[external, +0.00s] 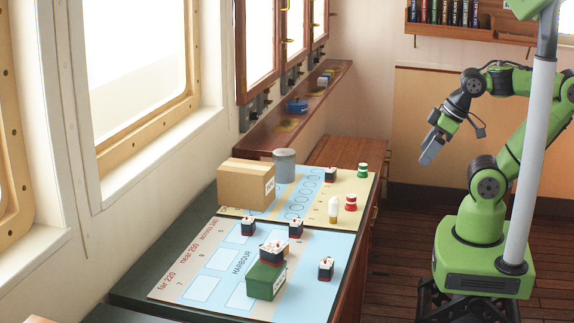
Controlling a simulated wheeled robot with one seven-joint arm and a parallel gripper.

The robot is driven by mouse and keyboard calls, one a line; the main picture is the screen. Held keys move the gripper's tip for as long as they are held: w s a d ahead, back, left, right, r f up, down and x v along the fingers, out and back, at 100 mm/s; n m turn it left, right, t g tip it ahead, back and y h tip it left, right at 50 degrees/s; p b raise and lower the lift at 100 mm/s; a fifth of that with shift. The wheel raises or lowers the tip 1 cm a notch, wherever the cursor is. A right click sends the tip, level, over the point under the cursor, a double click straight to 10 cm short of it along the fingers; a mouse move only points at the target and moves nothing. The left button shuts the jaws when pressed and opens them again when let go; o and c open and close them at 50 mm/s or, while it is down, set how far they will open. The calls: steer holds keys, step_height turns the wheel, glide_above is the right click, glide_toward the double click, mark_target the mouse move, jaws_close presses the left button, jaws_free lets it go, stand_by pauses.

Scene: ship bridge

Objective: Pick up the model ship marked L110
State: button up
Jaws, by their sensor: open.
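Several small model ships with dark hulls, white tops and some red stand on the chart table. One ship (248,226) and another (295,227) are side by side near the chart's middle. A third ship (326,268) is near the right edge. One ship (272,251) is at or on the green box (265,281); I cannot tell which. Another ship (331,174) is at the back. Their markings are too small to read, so I cannot tell which is L110. My gripper (428,155) is open and empty, right of the table and well apart from the ships.
A cardboard box (247,185) and a grey cylinder (284,166) stand at the back left of the table (180,243). Red and green buoys (351,202) and a pale bottle-like piece (333,210) are at right. Floor (398,240) between table and my base is clear.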

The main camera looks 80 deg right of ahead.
steer(key=w+d+f+m+y, duration=0.1)
steer(key=w+f+m, duration=0.4)
steer(key=w+m, duration=0.2)
steer(key=m+t+h+b, duration=0.15)
steer(key=m+t, duration=0.65)
steer(key=m, duration=2.2)
glide_toward(331, 173)
steer(key=shift+h, duration=0.25)
steer(key=x, duration=0.3)
steer(key=d+x, duration=0.1)
steer(key=x, duration=0.2)
steer(key=d+x, duration=0.1)
steer(key=x, duration=0.2)
steer(key=shift+w+d+r, duration=0.15)
steer(key=shift+w+r, duration=0.1)
steer(key=shift+w, duration=0.2)
steer(key=shift+s, duration=0.1)
steer(key=c, duration=1)
